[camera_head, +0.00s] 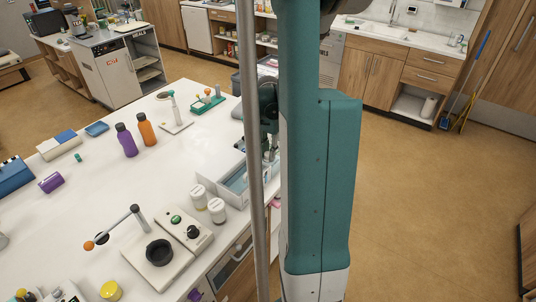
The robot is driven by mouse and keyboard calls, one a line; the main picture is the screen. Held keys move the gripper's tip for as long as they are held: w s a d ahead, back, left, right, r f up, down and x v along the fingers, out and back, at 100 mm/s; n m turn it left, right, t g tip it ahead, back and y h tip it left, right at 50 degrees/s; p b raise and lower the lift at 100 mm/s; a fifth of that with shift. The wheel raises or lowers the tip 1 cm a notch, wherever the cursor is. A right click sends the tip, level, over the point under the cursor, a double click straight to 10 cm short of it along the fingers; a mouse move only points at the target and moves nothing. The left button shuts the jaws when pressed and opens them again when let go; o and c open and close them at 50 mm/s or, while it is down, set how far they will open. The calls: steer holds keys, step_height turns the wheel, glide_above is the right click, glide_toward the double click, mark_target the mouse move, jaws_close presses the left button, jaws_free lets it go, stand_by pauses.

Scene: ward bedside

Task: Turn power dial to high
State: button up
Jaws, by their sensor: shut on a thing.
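A pale bench device (160,254) stands on the near part of the white table, with a round black cup on top. A black dial (193,232) and a green button (176,219) sit on its right-hand panel. The dial's markings are too small to read, so I cannot tell its setting. No gripper touches this dial. My teal arm fills the middle of the picture. Dark parts, perhaps my wrist, show in the gap between the grey pole and the arm. My gripper's fingers are hidden, and so is whatever they hold.
Two white jars (216,210) stand beside the device. A grey tray (233,196) lies near the table's right edge. Purple (126,141) and orange (146,130) bottles stand farther back. A grey pole (254,150) runs down beside my arm. The table's middle is clear.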

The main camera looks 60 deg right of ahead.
mark_target(268, 153)
steer(key=shift+m, duration=1)
steer(key=o, duration=0.6)
steer(key=shift+r, duration=0.1)
step_height(268, 153, up, 12)
stand_by(0.4)
stand_by(0.6)
